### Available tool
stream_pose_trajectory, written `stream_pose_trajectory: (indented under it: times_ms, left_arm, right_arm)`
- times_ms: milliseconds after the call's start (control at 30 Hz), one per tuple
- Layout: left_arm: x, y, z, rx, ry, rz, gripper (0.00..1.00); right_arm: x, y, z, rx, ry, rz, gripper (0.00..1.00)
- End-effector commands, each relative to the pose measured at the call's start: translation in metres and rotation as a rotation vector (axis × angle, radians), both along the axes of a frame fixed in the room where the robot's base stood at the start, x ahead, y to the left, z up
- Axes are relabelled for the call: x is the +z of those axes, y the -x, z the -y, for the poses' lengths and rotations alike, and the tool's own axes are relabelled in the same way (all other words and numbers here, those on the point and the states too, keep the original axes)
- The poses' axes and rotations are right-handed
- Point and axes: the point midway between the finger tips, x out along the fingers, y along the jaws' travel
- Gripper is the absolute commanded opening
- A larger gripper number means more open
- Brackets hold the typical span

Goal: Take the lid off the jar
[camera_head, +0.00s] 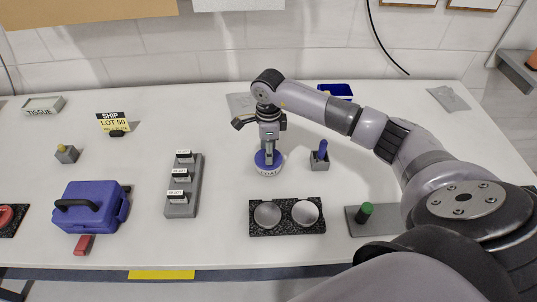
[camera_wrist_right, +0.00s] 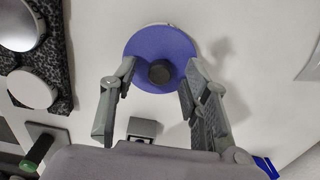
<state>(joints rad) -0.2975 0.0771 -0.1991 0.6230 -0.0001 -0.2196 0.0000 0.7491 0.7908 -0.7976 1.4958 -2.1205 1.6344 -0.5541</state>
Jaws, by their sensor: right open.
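The jar (camera_head: 269,172) is a low white container with a label, standing on the white table near its middle. Its round blue lid (camera_head: 260,158) is seated on top. In the right wrist view the lid (camera_wrist_right: 150,43) shows as a blue disc with a dark round knob (camera_wrist_right: 160,71). My right gripper (camera_head: 268,152) points down over the jar. In the wrist view the right gripper (camera_wrist_right: 160,68) is open, one finger on each side of the knob, with gaps to it. The height of the fingertips above the lid is hard to tell. My left gripper is not in view.
A grey block with a blue peg (camera_head: 320,156) stands close right of the jar. A grey rack (camera_head: 184,186) and a blue case (camera_head: 90,206) stand left. The table is clear between rack and jar.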

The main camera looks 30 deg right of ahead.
Motion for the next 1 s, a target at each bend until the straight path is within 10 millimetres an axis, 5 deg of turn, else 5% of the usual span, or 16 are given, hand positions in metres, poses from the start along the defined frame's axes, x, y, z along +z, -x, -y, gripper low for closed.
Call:
stream_pose_trajectory:
  times_ms: [167, 800, 1000]
  left_arm:
    - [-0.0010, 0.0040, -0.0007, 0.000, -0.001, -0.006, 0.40]
    - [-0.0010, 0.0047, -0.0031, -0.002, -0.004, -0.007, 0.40]
    - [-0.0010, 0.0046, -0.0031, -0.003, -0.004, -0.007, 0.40]
  right_arm:
    - [-0.0005, -0.0001, 0.0000, 0.000, 0.000, 0.000, 0.42]
    - [0.0002, -0.0003, 0.0002, 0.000, 0.001, 0.001, 0.00]
    - [0.0003, -0.0003, 0.0002, 0.000, 0.001, 0.001, 0.00]
